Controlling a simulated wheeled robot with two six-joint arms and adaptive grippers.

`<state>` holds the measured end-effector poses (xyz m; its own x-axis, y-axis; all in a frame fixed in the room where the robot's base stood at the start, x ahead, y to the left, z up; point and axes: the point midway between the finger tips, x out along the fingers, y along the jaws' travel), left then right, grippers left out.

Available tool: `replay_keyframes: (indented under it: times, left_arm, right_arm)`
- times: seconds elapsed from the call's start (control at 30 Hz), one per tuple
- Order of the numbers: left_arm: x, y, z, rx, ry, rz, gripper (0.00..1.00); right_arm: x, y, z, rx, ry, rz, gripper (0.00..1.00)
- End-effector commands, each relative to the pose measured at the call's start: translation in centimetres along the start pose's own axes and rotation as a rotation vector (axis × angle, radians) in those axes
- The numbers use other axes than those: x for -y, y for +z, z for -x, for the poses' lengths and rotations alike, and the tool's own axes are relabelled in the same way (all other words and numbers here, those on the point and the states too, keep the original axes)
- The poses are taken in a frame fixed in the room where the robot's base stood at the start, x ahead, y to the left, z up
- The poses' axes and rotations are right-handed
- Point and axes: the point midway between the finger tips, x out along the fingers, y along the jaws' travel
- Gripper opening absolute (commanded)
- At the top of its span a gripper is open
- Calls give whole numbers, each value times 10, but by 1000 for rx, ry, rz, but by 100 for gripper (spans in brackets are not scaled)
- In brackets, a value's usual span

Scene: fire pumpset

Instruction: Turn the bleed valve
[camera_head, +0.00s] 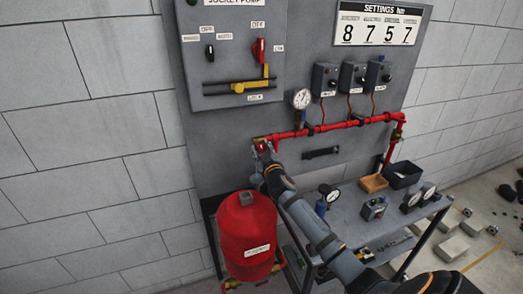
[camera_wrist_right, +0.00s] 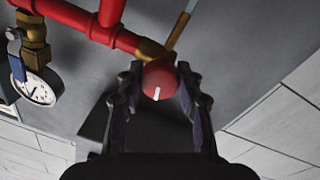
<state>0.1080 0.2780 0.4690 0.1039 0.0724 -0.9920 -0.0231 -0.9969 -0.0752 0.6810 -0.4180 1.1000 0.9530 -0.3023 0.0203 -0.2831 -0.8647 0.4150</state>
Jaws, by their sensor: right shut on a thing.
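The bleed valve shows in the right wrist view as a round red knob (camera_wrist_right: 160,76) with a short white mark near its lower edge. It sits on a brass fitting (camera_wrist_right: 150,50) at the end of the red pipe. My right gripper (camera_wrist_right: 158,84) has one finger on each side of the knob and is shut on it. In the head view, my right gripper (camera_head: 264,153) reaches up to the left end of the red pipe (camera_head: 320,129) and largely hides the knob. My left gripper is not in view.
A pressure gauge (camera_head: 301,99) stands on the pipe to the right. A red tank (camera_head: 246,232) stands below the gripper. Switch boxes (camera_head: 352,77) hang above the pipe.

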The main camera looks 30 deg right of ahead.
Motion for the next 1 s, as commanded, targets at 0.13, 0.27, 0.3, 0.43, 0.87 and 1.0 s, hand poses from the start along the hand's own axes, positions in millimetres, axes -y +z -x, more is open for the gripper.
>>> replay_keyframes:
  times: [0.13, 0.27, 0.3, 0.43, 0.87, 1.0]
  left_arm:
    - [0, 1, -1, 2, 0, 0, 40]
    - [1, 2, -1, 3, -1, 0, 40]
    - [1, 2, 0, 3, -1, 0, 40]
    - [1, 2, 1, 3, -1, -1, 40]
    - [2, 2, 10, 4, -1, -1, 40]
    - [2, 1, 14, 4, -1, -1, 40]
  right_arm:
    - [0, 1, 0, -10, 1, 139, 5]
    - [0, 1, 0, -19, 3, 264, 5]
    - [0, 1, 0, -21, 3, 302, 5]
    - [0, 1, 0, -30, 4, 425, 5]
    - [-1, 0, 0, -60, 9, 832, 5]
    - [-2, 0, 0, -69, 11, 964, 5]
